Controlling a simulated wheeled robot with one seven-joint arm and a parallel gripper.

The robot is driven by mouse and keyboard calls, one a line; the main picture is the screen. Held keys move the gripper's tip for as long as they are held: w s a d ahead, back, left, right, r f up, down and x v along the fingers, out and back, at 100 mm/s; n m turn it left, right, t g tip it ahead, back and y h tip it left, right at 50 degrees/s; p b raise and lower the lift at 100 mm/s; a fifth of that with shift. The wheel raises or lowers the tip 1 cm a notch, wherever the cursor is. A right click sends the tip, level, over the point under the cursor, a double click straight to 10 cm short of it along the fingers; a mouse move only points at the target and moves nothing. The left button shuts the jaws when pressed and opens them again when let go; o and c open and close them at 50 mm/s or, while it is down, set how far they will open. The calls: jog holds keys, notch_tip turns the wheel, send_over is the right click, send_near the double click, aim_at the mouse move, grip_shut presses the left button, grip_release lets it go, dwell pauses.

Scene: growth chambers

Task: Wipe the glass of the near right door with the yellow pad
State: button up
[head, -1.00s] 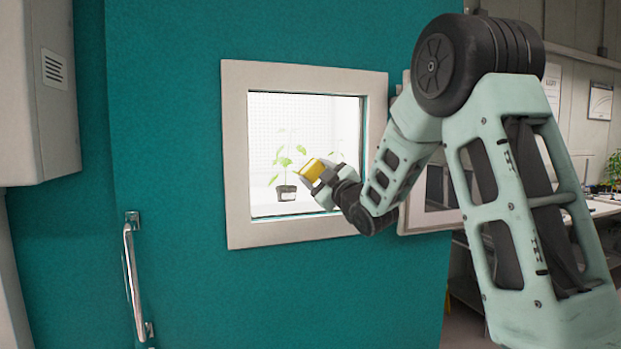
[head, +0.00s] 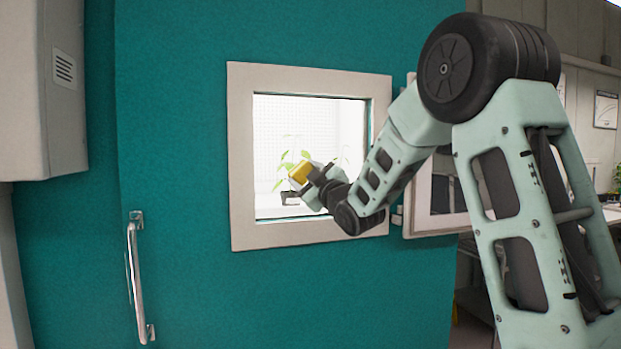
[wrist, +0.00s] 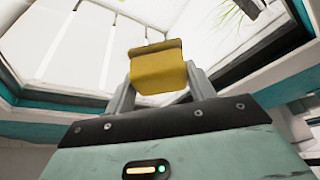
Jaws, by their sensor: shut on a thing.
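The yellow pad (head: 299,173) is in my gripper (head: 312,180), in front of the lower middle of the door's glass (head: 280,125). In the wrist view, the pad (wrist: 158,68) sits between the two fingers of my gripper (wrist: 160,85), which are shut on it. The glass (wrist: 100,40) fills the upper part of that view. I cannot tell whether the pad touches the glass. The teal door (head: 180,220) has a pale square frame (head: 240,160) around the glass and looks closed. My forearm hides the frame's right lower part.
A metal handle (head: 136,280) stands upright at the door's lower left. A grey box (head: 65,90) juts out at the far left. A potted plant (head: 290,198) stands behind the glass. A framed panel (head: 435,205) is right of the window, partly behind my arm.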

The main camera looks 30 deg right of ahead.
jog(key=shift+a, duration=0.1)
jog(key=shift+s+a+f+b, duration=0.15)
jog(key=shift+s+b, duration=0.2)
jog(key=shift+s, duration=0.2)
jog(key=shift+s+a+b, duration=0.15)
jog(key=shift+s+b, duration=0.2)
jog(key=shift+s, duration=0.15)
jog(key=s+a+b, duration=0.1)
jog(key=s+b, duration=0.1)
jog(key=s, duration=0.4)
jog(key=shift+s+a, duration=0.2)
jog(key=shift+a, duration=0.15)
